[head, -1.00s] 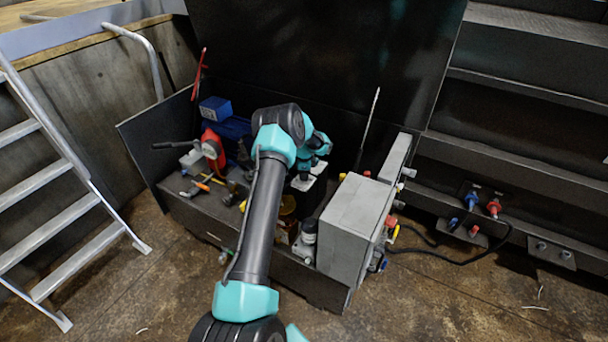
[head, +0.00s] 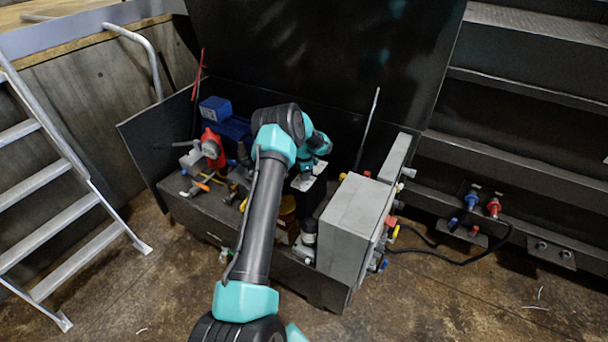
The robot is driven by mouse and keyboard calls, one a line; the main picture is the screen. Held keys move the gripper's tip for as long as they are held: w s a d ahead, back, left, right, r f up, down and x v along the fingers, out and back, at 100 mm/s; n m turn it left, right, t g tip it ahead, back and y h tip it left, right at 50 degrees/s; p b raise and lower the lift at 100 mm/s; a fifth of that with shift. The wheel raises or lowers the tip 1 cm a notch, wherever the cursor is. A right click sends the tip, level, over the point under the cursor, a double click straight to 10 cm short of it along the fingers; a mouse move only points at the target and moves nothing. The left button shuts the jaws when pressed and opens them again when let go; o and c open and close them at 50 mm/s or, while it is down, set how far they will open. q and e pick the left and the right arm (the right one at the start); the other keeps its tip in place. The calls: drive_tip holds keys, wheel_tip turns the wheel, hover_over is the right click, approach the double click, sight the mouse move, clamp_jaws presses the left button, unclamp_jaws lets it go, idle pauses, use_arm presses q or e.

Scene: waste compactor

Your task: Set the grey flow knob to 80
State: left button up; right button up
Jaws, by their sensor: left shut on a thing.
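My left gripper (head: 307,180) reaches down into the open black box, over a pale plate-topped block (head: 312,196) in its middle. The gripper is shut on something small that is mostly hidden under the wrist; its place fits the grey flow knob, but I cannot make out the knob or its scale. My left arm crosses the middle of the view and covers part of the box's contents. My right gripper is not in view.
A thin upright rod (head: 368,125) stands behind. A ladder (head: 60,190) is at left, dark steps (head: 530,60) at right.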

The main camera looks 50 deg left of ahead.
use_arm(q)
drive_tip(key=n, duration=0.8)
drive_tip(key=shift+n, duration=0.3)
idle(0.3)
drive_tip(key=o, duration=0.9)
drive_tip(key=shift+r, duration=0.1)
wheel_tip(320, 180, up, 17)
drive_tip(key=shift+r, duration=0.1)
idle(0.5)
